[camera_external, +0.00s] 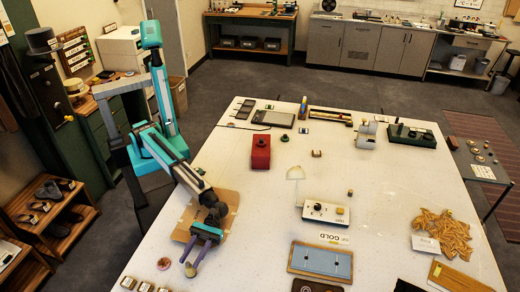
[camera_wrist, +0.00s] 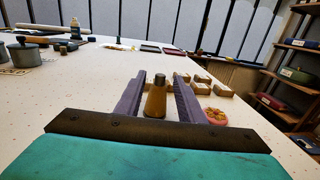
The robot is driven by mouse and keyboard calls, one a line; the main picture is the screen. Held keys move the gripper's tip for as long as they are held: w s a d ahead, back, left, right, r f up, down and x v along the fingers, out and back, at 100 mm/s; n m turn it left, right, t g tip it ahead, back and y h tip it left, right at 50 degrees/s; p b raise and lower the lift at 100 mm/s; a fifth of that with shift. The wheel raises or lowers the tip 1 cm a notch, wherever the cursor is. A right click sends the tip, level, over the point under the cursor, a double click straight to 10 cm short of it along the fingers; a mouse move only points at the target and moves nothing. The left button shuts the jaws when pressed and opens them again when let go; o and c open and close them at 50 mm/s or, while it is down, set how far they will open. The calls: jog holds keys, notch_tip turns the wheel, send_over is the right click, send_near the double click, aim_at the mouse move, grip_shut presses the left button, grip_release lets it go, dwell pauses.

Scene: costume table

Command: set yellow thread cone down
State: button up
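The yellow thread cone (camera_wrist: 155,99) is a brownish-yellow cone with a darker top. In the wrist view it is upright between the two purple fingers of my gripper (camera_wrist: 159,96), close to both. In the outside view my gripper (camera_external: 194,262) reaches low over the front left of the white table, and the small cone (camera_external: 190,270) shows at its fingertips. My gripper looks shut on the cone. Whether the cone's base touches the table is hard to tell.
A brown cardboard sheet (camera_external: 228,203) lies under my wrist. A pink round item (camera_external: 164,264) and several small wooden blocks (camera_external: 146,287) are near the cone, at the left front. A blue panel in a wooden frame (camera_external: 321,261) lies to the right. Bare table lies between.

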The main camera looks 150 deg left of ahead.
grip_shut()
dwell(0.3)
jog(key=s+r+b, duration=0.1)
jog(key=s+r, duration=0.1)
jog(key=s, duration=0.6)
jog(key=s+r+b, duration=0.1)
jog(key=s+r, duration=0.2)
jog(key=s, duration=0.5)
jog(key=shift+a, duration=0.35)
dwell(0.9)
